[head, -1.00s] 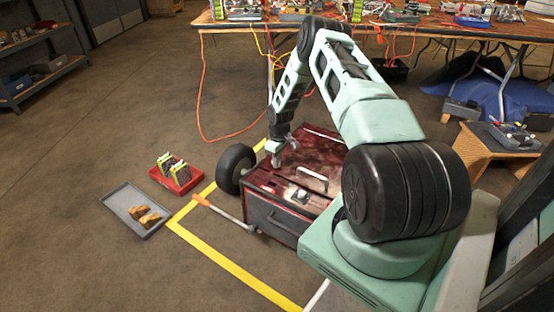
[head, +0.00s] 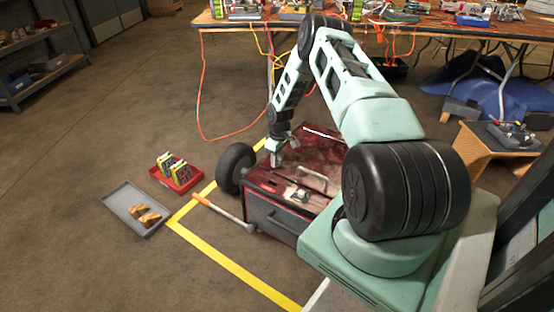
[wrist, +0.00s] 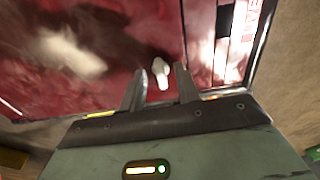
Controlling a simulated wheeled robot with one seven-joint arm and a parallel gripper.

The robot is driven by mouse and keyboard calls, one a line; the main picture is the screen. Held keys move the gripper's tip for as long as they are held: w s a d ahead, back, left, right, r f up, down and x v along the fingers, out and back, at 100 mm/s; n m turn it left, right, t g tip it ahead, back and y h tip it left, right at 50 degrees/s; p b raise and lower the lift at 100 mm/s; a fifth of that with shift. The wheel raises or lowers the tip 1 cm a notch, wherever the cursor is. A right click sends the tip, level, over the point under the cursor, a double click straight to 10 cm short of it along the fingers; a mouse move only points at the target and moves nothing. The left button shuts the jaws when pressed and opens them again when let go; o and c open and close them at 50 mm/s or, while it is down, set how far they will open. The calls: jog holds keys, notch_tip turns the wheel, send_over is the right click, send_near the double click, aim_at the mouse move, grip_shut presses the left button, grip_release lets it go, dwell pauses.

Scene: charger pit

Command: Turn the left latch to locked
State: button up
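The red box (head: 318,150) stands on the floor below my arm, with a worn red top. My gripper (head: 276,160) is low over the top's left part. In the wrist view my gripper (wrist: 159,80) is open, with its two fingers apart. A small pale latch knob (wrist: 160,70) shows between the fingertips, against the red surface. I cannot tell whether the fingers touch it. In the head view this knob is too small or hidden to make out at the gripper. A metal fitting (head: 300,195) and a silver handle (head: 312,178) are farther front on the top.
A black wheel (head: 236,167) stands at the box's left. An orange-handled bar (head: 222,212) lies in front of it. A red tray (head: 178,180) and a grey tray (head: 130,208) lie on the floor to the left.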

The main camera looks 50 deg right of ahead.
notch_tip(320, 180, up, 17)
jog(key=p, duration=0.4)
jog(key=shift+s+d, duration=0.25)
jog(key=shift+d, duration=0.05)
jog(key=w+a+r+n, duration=0.1)
jog(key=w+a+r, duration=0.1)
jog(key=a+r, duration=0.5)
jog(key=w+a+r+n, duration=0.1)
jog(key=a+r, duration=0.1)
jog(key=a, duration=0.9)
jog(key=s+a+r+n, duration=0.1)
jog(key=s+a+r, duration=0.25)
jog(key=a, duration=0.45)
jog(key=s+a+r, duration=0.2)
jog(key=a+r, duration=0.2)
jog(key=a, duration=0.5)
jog(key=s+a+r+n, duration=0.2)
jog(key=s+a+r, duration=0.2)
jog(key=s+a, duration=0.7)
jog(key=s+a+r+n, duration=0.1)
jog(key=s+a, duration=0.1)
jog(key=s, duration=0.6)
jog(key=s+a+r, duration=0.1)
jog(key=s+a, duration=0.1)
jog(key=s, duration=0.6)
notch_tip(320, 180, up, 25)
jog(key=p, duration=2.4)
jog(key=shift+f+p, duration=0.15)
jog(key=shift+p, duration=0.25)
